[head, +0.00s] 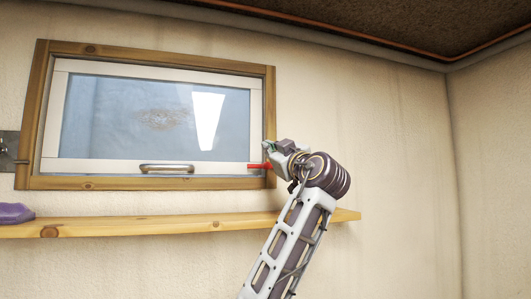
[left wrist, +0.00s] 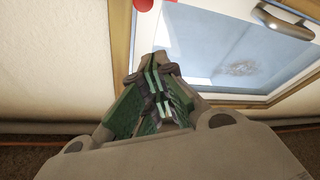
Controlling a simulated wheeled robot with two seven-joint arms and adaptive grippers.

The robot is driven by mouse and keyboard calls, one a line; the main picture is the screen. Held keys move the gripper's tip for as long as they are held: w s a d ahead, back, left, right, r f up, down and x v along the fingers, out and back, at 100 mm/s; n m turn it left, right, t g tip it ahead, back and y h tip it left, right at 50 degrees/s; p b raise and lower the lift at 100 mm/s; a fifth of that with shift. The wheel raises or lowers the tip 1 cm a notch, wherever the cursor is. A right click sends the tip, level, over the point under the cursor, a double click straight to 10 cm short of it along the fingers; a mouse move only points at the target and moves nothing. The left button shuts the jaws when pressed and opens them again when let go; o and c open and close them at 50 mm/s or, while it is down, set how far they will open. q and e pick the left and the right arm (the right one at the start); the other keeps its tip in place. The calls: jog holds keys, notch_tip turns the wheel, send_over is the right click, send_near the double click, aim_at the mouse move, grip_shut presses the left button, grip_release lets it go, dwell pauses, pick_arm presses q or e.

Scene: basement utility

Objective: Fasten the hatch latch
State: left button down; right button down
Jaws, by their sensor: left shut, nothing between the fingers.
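The hatch is a glazed panel with a white frame (head: 100,166), lying flat in a wooden surround (head: 120,184) on the wall. A red latch (head: 256,166) lies about level at the hatch's lower right corner, reaching from the wooden surround onto the white frame. Red parts of it (left wrist: 143,5) show at the top edge of the left wrist view. My left gripper (head: 268,149) is beside the latch's right end, shut and empty; whether it touches cannot be told. Its closed fingers (left wrist: 157,65) also show in the left wrist view. My right gripper is not in view.
A metal handle (head: 167,169) sits on the hatch's lower rail. A wooden shelf (head: 150,226) runs below the hatch, with a purple object (head: 15,213) at its left end. A grey metal plate (head: 8,150) is at the far left. The wall to the right is bare.

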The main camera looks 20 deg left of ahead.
pick_arm(q)
jog(key=shift+v, duration=0.9)
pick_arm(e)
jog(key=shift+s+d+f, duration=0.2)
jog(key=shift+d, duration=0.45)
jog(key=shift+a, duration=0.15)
